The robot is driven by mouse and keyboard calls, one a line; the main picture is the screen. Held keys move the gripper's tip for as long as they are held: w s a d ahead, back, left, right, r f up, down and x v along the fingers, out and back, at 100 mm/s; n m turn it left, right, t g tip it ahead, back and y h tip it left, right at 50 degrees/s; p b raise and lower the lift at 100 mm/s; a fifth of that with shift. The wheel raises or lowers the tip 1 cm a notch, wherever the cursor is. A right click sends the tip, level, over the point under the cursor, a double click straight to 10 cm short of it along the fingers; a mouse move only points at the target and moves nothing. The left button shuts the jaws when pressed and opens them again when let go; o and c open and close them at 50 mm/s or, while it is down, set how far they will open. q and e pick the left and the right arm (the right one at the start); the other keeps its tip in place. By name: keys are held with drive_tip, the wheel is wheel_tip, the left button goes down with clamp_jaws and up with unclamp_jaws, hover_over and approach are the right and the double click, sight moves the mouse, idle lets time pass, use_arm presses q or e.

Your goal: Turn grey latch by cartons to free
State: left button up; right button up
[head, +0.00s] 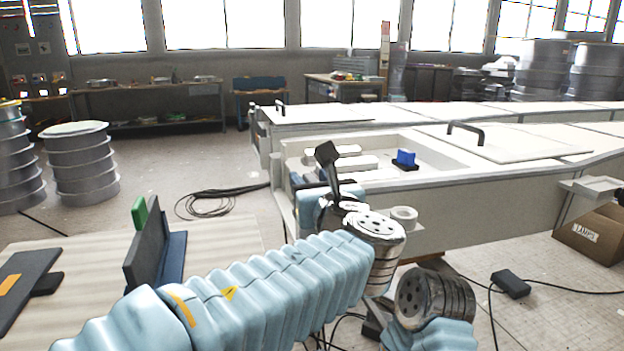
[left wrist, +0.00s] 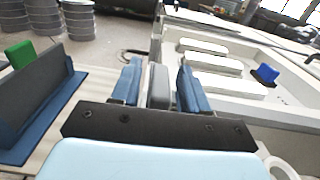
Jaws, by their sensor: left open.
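My left gripper (head: 308,181) is by the near left corner of the long white mould, partly hidden by my wrist in the head view. In the left wrist view its two blue fingers (left wrist: 158,82) are open. A grey upright block (left wrist: 159,90), which looks like the grey latch, stands between them with a narrow gap on each side. Its base is hidden behind the dark gripper plate. I cannot make it out in the head view. White flat boxes (left wrist: 212,65), perhaps the cartons, lie in the mould's recess to the right. My right gripper is not in view.
A blue latch (head: 405,158) on a dark base is further right in the recess. A green block (head: 139,213) stands beside a dark panel at left. A white roll (head: 404,214) is near my wrist. Cables (head: 215,203) lie on the floor.

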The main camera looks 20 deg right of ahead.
use_arm(q)
drive_tip(key=shift+w, duration=0.1)
clamp_jaws()
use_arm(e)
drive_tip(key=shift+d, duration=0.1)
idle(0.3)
